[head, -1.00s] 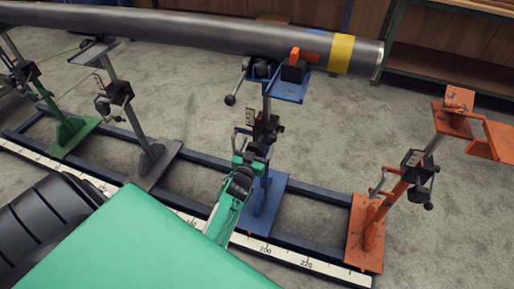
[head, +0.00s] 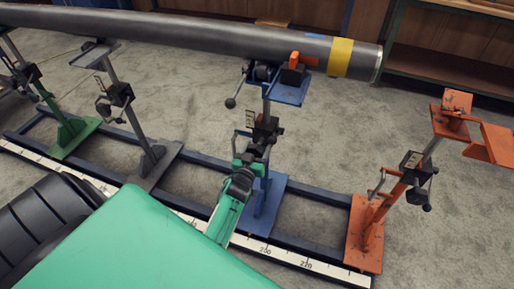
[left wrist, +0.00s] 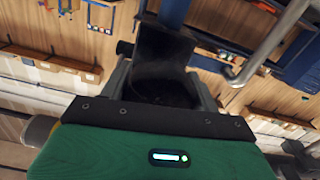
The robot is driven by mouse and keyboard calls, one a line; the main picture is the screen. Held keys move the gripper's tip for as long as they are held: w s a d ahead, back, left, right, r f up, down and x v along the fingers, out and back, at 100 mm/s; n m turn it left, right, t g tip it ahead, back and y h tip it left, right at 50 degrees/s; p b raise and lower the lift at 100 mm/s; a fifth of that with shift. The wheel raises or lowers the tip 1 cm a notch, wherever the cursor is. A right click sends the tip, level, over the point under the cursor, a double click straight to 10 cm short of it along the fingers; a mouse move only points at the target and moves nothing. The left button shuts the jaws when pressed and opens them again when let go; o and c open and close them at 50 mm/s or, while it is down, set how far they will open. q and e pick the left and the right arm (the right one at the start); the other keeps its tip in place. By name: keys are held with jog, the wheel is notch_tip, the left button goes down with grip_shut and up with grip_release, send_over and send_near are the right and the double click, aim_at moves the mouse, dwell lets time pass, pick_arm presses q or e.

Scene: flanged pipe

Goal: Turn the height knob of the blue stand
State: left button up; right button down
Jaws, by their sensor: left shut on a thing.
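The blue stand (head: 262,207) stands on the rail with its flat blue foot, grey post and blue head plate (head: 287,93) under the pipe's right end. Its dark height mechanism (head: 265,128) sits midway up the post. My left gripper (head: 250,158) reaches it from the lower left, just below that mechanism. It is shut on the height knob, which its jaws mostly hide. In the left wrist view the dark jaws (left wrist: 165,70) close around a dark shape, with a blue post (left wrist: 175,12) behind. My right gripper is not in view.
The grey pipe (head: 180,30) with a yellow band (head: 341,57) lies across the stands. An orange stand (head: 365,232) stands to the right, grey (head: 150,160) and green (head: 70,138) stands to the left. The ruled rail (head: 310,264) runs along the floor; carpet beyond it is clear.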

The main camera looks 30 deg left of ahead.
pick_arm(q)
jog(key=n+p, duration=0.3)
jog(key=n, duration=0.3)
jog(key=shift+r, duration=0.1)
jog(key=shift+n+p, duration=0.45)
jog(key=shift+n, duration=0.55)
jog(key=n, duration=0.2)
jog(key=shift+n, duration=0.4)
jog(key=n, duration=0.4)
jog(key=shift+d, duration=0.1)
jog(key=n+b, duration=0.1)
jog(key=n, duration=0.3)
jog(key=shift+n, duration=0.7)
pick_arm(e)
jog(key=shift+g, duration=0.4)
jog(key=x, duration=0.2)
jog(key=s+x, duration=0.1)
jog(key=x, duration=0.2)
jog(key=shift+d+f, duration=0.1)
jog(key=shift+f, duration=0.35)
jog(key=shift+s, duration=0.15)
